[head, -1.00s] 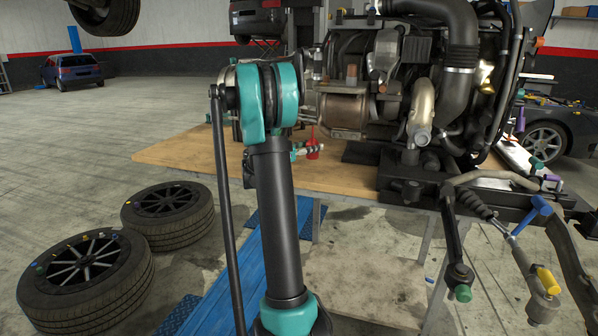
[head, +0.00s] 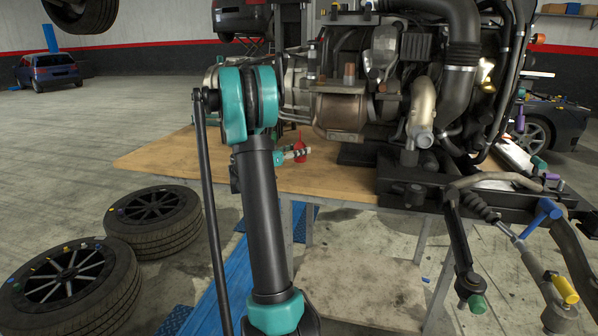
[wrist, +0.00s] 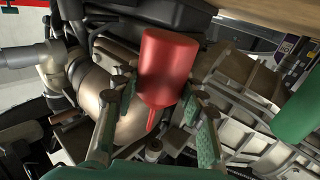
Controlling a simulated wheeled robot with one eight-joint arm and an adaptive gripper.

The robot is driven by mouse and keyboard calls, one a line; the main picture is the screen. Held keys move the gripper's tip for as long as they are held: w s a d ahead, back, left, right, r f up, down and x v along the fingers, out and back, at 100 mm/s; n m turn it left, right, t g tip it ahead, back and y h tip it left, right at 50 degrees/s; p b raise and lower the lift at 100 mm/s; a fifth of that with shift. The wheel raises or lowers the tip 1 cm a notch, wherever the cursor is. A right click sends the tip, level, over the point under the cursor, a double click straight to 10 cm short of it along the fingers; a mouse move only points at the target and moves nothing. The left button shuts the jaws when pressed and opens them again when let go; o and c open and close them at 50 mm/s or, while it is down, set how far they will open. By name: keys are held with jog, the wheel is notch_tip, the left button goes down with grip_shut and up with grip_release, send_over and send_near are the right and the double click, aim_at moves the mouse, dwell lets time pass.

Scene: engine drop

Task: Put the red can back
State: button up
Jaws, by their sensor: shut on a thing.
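The red can (head: 300,150) has a thin pointed spout. In the head view it is small, just right of my arm and in front of the engine, above the wooden table top (head: 165,157). My gripper (head: 291,154) is partly hidden behind my arm there. In the wrist view the can (wrist: 168,62) sits between the two finger pads of my gripper (wrist: 160,95), which is shut on it. Its wide body and tapered neck show clearly. From these views I cannot tell whether the can touches the table.
A large engine (head: 345,105) fills the right of the table, close beside the can. Hoses and rods hang over the table's front right. Two tyres (head: 150,222) lie on the floor at left. The table's left end is bare.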

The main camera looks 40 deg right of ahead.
jog(key=shift+f, duration=3.35)
jog(key=shift+f, duration=0.1)
jog(key=o, duration=1.2)
jog(key=shift+a+f, duration=0.1)
jog(key=a, duration=1.7)
jog(key=s+a+f+n+t+y, duration=0.1)
jog(key=s+a+f+n+y, duration=0.3)
jog(key=s+a+n+y, duration=0.2)
jog(key=s+a+f+n+t+y, duration=0.1)
jog(key=s+a+f+n+y, duration=0.4)
jog(key=s+a, duration=0.6)
jog(key=s+a+f+n+t+y, duration=0.1)
jog(key=s+a+f+n+y, duration=0.4)
jog(key=s, duration=0.5)
jog(key=shift+s+a+n+t+y, duration=0.2)
jog(key=shift+a+n+y, duration=0.25)
jog(key=shift+a, duration=0.45)
jog(key=shift+s+a+n+t+y, duration=0.1)
jog(key=shift+s+a+n+y, duration=0.2)
jog(key=shift+a+y, duration=0.4)
